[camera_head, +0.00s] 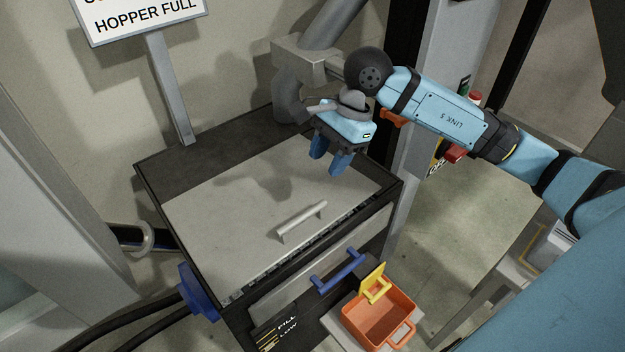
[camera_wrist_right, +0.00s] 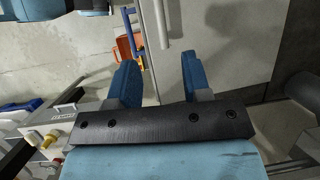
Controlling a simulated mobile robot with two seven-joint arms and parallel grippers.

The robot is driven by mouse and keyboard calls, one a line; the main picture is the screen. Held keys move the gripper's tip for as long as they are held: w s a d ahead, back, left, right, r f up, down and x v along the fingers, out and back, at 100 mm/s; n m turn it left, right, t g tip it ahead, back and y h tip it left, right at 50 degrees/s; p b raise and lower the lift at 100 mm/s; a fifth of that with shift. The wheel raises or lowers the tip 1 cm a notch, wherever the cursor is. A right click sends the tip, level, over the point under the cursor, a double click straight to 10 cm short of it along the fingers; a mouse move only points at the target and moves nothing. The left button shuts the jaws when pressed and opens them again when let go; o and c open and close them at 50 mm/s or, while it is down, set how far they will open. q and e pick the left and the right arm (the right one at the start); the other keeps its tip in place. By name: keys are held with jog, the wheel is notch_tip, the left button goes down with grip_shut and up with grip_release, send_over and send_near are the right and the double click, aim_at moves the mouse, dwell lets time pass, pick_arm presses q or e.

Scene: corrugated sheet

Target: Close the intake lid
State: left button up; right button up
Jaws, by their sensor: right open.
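The intake lid (camera_head: 245,205) is a flat light-grey panel with a grey bar handle (camera_head: 302,221). It lies across the top of the black-rimmed intake box (camera_head: 190,154), and a dark slatted strip shows along its front edge. I cannot tell whether it is fully seated. My right gripper (camera_head: 330,160) is open and empty, fingers pointing down, above the lid's back right part. In the right wrist view the open fingers (camera_wrist_right: 158,75) show with the lid (camera_wrist_right: 220,45) and its handle (camera_wrist_right: 161,22) beyond them. My left gripper is not in view.
A "HOPPER FULL" sign (camera_head: 148,15) stands behind the box on a post. A grey pipe (camera_head: 333,25) rises at the back, close to my right gripper. A blue handle (camera_head: 340,270) is on the box front, near an orange bin (camera_head: 380,322). Open floor lies right.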

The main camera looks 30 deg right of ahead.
aim_at(302, 215)
jog(key=p+x, duration=0.1)
jog(key=x, duration=1.2)
jog(key=shift+s+a+f, duration=0.1)
jog(key=shift+a+f, duration=0.1)
jog(key=shift+f, duration=0.05)
grip_shut()
